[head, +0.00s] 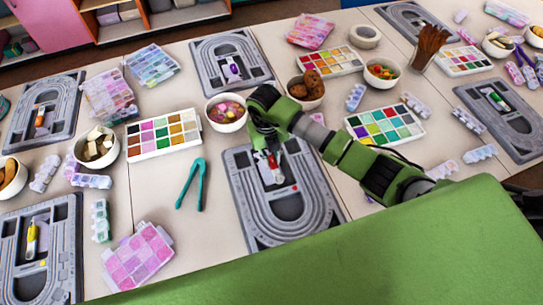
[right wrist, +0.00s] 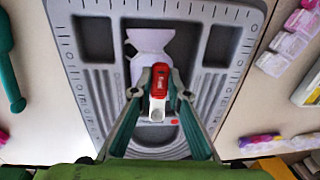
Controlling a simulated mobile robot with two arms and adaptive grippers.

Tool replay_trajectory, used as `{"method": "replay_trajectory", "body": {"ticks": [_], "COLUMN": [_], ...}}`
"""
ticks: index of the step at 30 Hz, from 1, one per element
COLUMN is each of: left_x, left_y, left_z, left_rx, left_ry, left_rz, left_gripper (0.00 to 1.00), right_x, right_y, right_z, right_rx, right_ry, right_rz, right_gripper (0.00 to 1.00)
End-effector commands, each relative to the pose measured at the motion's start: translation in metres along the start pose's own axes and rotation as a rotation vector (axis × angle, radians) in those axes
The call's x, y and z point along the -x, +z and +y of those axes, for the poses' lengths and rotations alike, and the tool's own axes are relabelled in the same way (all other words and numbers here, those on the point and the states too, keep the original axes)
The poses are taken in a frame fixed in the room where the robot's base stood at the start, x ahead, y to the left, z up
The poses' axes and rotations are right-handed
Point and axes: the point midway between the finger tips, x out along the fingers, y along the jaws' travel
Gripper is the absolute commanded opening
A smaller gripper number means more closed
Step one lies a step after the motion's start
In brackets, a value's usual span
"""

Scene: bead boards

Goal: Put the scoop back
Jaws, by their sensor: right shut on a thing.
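A small red scoop (right wrist: 161,76) with a white end shows between my right fingertips in the right wrist view. My right gripper (head: 268,148) is shut on it, over the upper middle of the near grey bead board (head: 240,183). A pale, notched flat piece (right wrist: 150,42) shows beyond the fingertips, over the board's upper middle recess. The gap between scoop and board is hard to judge. My wrist and forearm hide part of the board in the head view. My left gripper is not seen.
Teal tweezers (head: 191,184) lie left of the board. A palette of colours (head: 163,150), a bowl of beads (head: 226,125) and a bowl of brown pieces (head: 306,99) stand around it. Pink bead boxes (head: 138,256) lie front left. Bare table shows between the tweezers and board.

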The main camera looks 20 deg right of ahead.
Motion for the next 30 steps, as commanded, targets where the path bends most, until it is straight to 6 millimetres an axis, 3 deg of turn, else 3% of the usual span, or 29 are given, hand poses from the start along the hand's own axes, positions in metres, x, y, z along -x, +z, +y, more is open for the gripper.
{"method": "replay_trajectory", "body": {"ticks": [11,12,13,23,28,30], "left_x": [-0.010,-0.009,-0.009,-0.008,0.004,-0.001], "left_y": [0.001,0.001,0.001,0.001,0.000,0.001], "left_z": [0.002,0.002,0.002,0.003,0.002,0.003], "left_rx": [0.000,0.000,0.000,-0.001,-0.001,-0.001], "left_ry": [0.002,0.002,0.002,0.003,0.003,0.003], "left_rz": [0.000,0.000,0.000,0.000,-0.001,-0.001], "left_gripper": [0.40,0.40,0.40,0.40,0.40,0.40], "right_x": [-0.012,-0.011,-0.011,-0.010,0.004,0.012], "right_y": [0.000,0.000,0.000,0.000,0.000,0.002], "right_z": [0.001,0.001,0.001,0.001,0.000,0.000], "right_rx": [0.000,0.000,0.000,0.000,-0.001,0.000], "right_ry": [-0.001,-0.001,-0.001,0.000,0.002,0.000], "right_rz": [0.000,0.000,0.000,0.000,0.000,-0.004], "right_gripper": [0.03,0.26,0.32,0.32,0.32,0.32]}}
